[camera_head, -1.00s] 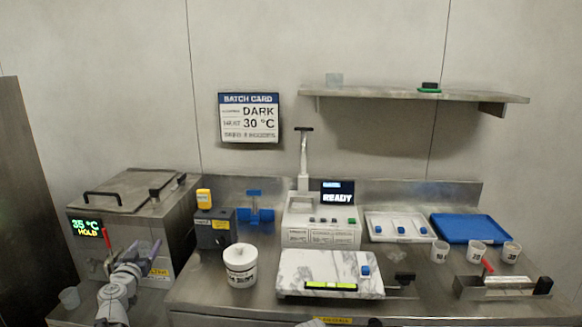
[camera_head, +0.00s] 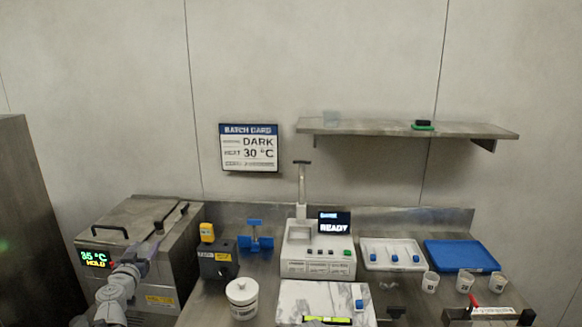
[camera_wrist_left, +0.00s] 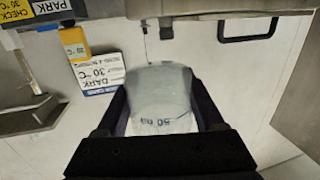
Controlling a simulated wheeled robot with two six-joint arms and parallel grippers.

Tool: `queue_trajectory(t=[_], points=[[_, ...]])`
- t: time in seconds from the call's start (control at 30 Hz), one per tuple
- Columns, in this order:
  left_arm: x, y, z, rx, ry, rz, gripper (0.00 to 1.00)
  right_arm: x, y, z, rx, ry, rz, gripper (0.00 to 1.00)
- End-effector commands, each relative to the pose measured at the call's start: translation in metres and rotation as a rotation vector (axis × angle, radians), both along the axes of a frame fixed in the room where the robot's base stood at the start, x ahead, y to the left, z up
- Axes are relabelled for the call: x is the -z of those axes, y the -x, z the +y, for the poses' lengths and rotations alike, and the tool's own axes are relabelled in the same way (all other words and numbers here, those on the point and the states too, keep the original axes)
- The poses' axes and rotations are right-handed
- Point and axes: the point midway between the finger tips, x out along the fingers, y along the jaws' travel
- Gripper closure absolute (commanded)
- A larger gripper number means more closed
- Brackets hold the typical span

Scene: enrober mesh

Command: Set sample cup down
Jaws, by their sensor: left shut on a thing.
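My left gripper (camera_head: 148,252) is at the left, in front of the tempering tank (camera_head: 140,240) with the green 35 °C HOLD display. In the left wrist view my left gripper (camera_wrist_left: 162,100) has its two dark fingers on either side of a translucent sample cup (camera_wrist_left: 162,88) and is shut on it. The cup bears a "50" mark. In the head view the held cup is not clearly seen behind the gripper. My right gripper is not in view.
A white lidded tub (camera_head: 241,298), a READY instrument (camera_head: 318,255) and a marble slab (camera_head: 310,300) stand on the bench. White cups (camera_head: 465,282) stand right, by a blue tray (camera_head: 462,256). A shelf (camera_head: 400,129) hangs above.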

Motion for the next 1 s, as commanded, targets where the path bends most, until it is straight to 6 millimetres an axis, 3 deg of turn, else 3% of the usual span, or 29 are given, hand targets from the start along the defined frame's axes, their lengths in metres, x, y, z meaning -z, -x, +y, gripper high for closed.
queue_trajectory(t=[0.17,0.37,0.57,1.0], points=[[0.005,0.000,0.001,0.000,0.000,0.000,0.83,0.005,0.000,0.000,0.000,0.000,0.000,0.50],[0.028,0.001,0.005,-0.001,0.000,0.000,0.83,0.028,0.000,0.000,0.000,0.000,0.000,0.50],[0.072,0.002,0.013,-0.004,0.000,0.000,0.83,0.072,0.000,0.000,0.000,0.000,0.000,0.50],[0.186,0.007,0.038,-0.012,0.000,0.000,0.83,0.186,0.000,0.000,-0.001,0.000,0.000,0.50]])
